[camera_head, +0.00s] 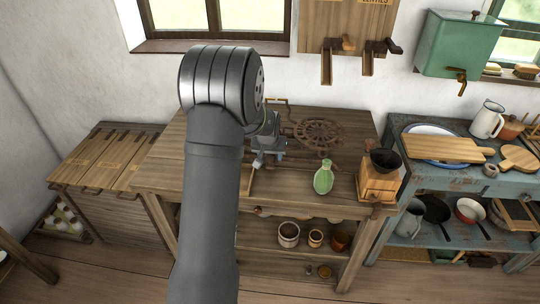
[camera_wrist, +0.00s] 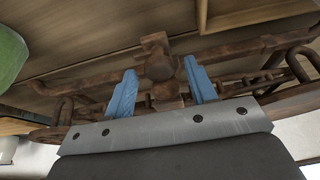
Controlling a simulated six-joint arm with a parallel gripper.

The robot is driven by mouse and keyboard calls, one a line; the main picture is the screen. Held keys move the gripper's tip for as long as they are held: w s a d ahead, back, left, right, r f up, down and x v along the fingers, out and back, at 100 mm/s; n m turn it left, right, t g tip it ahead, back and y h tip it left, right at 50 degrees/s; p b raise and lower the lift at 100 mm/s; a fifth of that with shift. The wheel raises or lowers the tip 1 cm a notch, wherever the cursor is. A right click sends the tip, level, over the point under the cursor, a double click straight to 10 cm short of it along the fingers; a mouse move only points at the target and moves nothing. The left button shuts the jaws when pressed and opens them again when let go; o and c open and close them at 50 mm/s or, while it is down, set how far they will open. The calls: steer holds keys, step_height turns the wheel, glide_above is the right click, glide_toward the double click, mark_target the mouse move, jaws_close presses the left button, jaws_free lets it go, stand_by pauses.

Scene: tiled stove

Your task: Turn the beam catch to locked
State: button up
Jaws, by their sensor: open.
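In the wrist view, a rusty iron fitting (camera_wrist: 160,66) with a blocky head and a rounded boss sits on a long rusty bar (camera_wrist: 95,77). I cannot tell which part is the beam catch, or its setting. My gripper (camera_wrist: 163,82) is open, with one blue finger on each side of the fitting's lower part; contact is not clear. In the head view, my gripper (camera_head: 268,155) is low over the wooden workbench (camera_head: 345,188), left of a dark round ironwork piece (camera_head: 318,134). My arm hides part of the bench.
A green vase (camera_head: 323,178) and a wooden grinder (camera_head: 378,178) stand right of my gripper. Rusty chain links (camera_wrist: 299,65) hang near the fitting. Pots sit on the shelf below. A blue table (camera_head: 400,135) with kitchenware stands at the right. The bench front between vase and grinder is clear.

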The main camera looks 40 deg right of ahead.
steer(key=c, duration=1)
steer(key=shift+o, duration=0.2)
steer(key=shift+n, duration=0.3)
steer(key=shift+s+d+f+n+t+y, duration=0.15)
steer(key=shift+n+y, duration=0.25)
steer(key=shift+n, duration=0.55)
steer(key=shift+w+a+r+n+t+y, duration=0.1)
steer(key=shift+n+t+y, duration=0.25)
steer(key=shift+n, duration=0.6)
steer(key=o, duration=1)
steer(key=shift+c, duration=0.2)
